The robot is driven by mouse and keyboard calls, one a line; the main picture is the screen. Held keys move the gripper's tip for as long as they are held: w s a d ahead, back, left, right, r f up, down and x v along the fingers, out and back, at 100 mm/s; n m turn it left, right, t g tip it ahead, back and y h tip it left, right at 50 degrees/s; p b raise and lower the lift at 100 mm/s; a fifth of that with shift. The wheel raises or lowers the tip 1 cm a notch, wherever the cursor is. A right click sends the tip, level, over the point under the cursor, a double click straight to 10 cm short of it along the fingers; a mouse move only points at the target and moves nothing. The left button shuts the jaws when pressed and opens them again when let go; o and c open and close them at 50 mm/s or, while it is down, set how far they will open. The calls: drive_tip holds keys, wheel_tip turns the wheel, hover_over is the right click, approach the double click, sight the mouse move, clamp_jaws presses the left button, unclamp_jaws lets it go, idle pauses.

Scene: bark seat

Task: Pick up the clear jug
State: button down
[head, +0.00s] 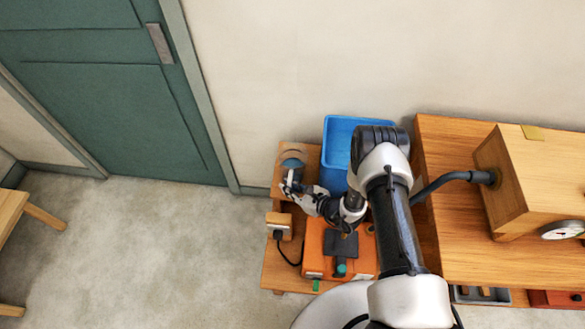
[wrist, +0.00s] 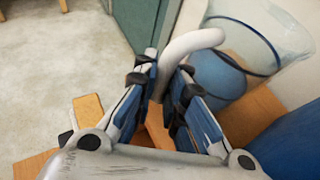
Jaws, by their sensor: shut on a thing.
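The clear jug (wrist: 272,22) has see-through walls, a pale curved handle (wrist: 190,43) and something blue low down in it or behind its wall. In the head view the jug (head: 292,157) shows small, at the far left end of the wooden bench. My gripper (wrist: 167,75) is shut on the jug's handle, one finger on each side of it. In the head view my gripper (head: 288,184) is at the jug's near side. I cannot tell whether the jug's base touches the wood.
A blue bin (head: 339,137) stands close to the right of the jug. A small wooden block (head: 279,221) and an orange box (head: 318,264) are nearer on the bench (head: 271,272). A wooden cabinet (head: 545,190) is at right. The floor (head: 150,250) at left is open.

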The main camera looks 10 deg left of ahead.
drive_tip(key=shift+r, duration=0.1)
idle(0.4)
wheel_tip(320, 180, up, 20)
drive_tip(key=p, duration=0.5)
drive_tip(key=c, duration=2.2)
unclamp_jaws()
clamp_jaws()
